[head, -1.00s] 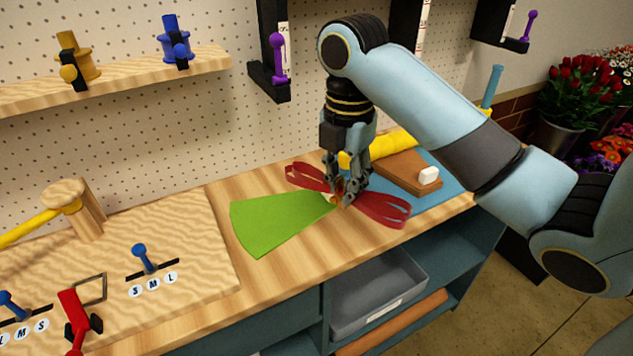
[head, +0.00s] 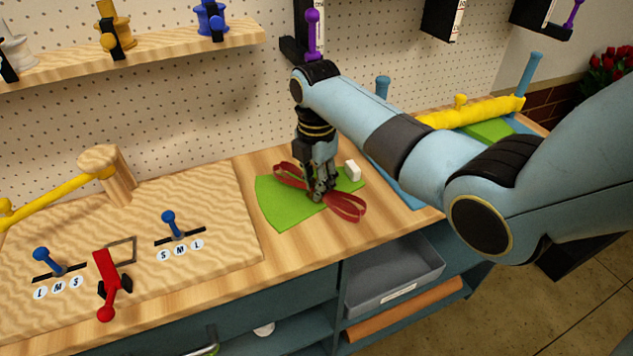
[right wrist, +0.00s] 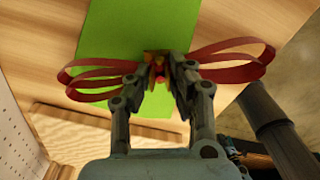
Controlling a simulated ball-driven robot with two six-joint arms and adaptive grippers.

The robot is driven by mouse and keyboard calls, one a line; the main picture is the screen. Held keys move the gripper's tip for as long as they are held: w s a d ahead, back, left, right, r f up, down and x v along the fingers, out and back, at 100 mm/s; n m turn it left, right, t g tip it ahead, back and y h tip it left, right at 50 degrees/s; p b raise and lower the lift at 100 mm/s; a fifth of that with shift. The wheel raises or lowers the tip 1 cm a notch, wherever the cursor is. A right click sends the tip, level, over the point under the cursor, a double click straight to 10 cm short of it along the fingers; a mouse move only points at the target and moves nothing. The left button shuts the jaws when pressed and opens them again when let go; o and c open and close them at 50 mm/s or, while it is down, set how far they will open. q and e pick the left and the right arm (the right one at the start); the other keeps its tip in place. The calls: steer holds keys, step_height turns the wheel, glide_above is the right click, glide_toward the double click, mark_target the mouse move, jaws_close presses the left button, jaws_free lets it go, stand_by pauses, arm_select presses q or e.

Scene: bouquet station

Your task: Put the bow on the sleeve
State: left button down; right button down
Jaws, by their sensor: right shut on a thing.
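The red ribbon bow (head: 346,207) is pinched at its middle by my right gripper (head: 318,194), its loops spreading to both sides. The bow lies across the green sleeve (head: 285,212), which is flat on the wooden bench top. In the right wrist view, the loops (right wrist: 235,62) reach past both sides of the sleeve (right wrist: 125,35), and my right gripper (right wrist: 161,72) is shut around the orange-red centre. I cannot tell whether the bow touches the sleeve. My left gripper is not in view.
A small white block (head: 353,170) stands beside the sleeve's right end. A wavy-grained board (head: 220,265) with blue and red levers lies left. A grey bin (head: 395,282) sits below the bench edge.

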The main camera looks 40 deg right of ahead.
steer(key=shift+f, duration=0.2)
steer(key=c, duration=1.2)
jaws_free()
steer(key=shift+f, duration=0.15)
step_height(320, 180, up, 12)
steer(key=shift+r, duration=0.2)
